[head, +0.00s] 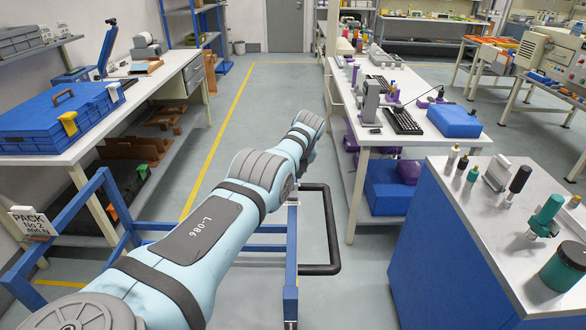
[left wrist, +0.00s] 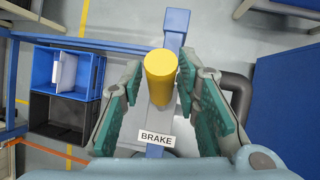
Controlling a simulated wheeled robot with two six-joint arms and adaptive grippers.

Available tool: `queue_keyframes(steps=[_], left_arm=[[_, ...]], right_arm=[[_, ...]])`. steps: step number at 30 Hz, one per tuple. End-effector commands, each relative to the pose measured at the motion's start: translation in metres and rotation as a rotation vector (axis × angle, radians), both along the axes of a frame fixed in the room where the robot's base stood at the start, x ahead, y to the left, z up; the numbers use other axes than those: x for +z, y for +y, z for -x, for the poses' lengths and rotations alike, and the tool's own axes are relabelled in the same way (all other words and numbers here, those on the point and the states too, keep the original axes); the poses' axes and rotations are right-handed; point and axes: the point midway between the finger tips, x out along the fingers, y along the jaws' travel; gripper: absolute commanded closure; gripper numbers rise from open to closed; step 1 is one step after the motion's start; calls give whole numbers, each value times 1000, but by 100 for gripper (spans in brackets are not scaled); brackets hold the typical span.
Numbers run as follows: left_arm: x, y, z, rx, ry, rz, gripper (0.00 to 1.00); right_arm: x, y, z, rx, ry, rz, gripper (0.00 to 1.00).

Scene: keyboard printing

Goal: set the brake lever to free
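The brake lever shows in the left wrist view as a yellow cylindrical knob (left wrist: 160,78) seen end-on. A white label reading BRAKE (left wrist: 156,138) lies just below it in the picture. My left gripper (left wrist: 160,84) is open, with its teal-padded fingers on either side of the knob. A small gap shows between each finger and the knob, so it does not look gripped. In the head view my left arm reaches over the blue cart frame (head: 291,262) and hides the lever. No free marking is readable. My right gripper is in neither view.
A black bent handle bar (head: 335,235) sticks out on the cart's right side. Blue and black bins (left wrist: 62,72) show at the left in the left wrist view. Workbenches stand left and right (head: 375,148), and a blue cabinet (head: 430,240) is at the right. The aisle floor ahead is clear.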

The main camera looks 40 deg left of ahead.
Motion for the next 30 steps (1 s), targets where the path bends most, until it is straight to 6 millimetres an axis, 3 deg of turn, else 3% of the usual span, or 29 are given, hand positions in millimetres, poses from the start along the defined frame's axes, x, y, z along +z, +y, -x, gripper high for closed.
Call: queue_keyframes(steps=[11,17,20,25,30], left_arm=[[3,0,-1,-1,-5,-2,62],[17,-4,0,3,-9,-7,62],[27,-12,6,-2,-9,-5,62],[72,-35,19,-3,-10,-3,62],[99,-48,29,-3,-6,-1,62]], right_arm=[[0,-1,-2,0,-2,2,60],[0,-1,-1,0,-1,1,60],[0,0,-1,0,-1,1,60],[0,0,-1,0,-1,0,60],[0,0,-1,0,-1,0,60]])
